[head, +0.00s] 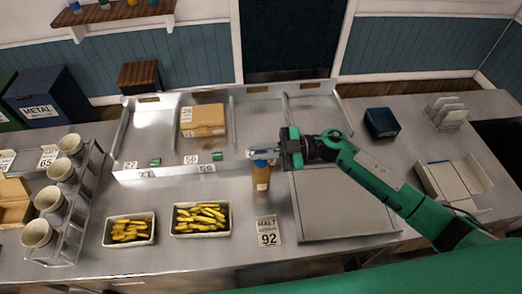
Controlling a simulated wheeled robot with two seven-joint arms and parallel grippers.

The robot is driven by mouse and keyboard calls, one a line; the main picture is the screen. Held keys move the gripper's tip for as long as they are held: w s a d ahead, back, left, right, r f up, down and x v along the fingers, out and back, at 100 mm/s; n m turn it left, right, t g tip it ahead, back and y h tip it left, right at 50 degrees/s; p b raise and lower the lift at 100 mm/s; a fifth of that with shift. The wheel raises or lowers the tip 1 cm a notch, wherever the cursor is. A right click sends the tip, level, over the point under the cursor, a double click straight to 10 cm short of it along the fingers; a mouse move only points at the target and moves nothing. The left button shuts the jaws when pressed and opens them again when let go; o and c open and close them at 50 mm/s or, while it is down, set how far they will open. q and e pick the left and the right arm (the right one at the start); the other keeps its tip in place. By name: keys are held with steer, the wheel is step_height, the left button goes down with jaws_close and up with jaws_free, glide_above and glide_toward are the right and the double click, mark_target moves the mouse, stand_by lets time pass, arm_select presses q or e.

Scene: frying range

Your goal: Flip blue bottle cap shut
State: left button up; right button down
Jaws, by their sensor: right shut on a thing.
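A brown bottle (261,178) stands upright on the steel counter, with blue showing at its top, where its cap (262,162) is. My right gripper (262,154) reaches in from the right and is at the top of the bottle. It is shut on the cap, as far as I can see. The fingers partly cover the cap, so I cannot tell its exact angle. My left gripper is not in view.
A card marked 92 (268,232) stands in front of the bottle. Two trays of yellow fries (201,219) (130,230) are to its left. A cup rack (87,205) stands at far left. A flat steel plate (340,205) lies right, under my arm.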

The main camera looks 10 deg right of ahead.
steer(key=n+b, duration=0.2)
steer(key=s+f+n+b, duration=0.1)
steer(key=b, duration=0.1)
steer(key=shift+s+f+n, duration=0.15)
steer(key=shift+n, duration=0.25)
steer(key=shift+s+n+b, duration=0.2)
steer(key=shift+n+b, duration=0.35)
steer(key=shift+n, duration=0.25)
steer(key=c, duration=1.6)
jaws_free()
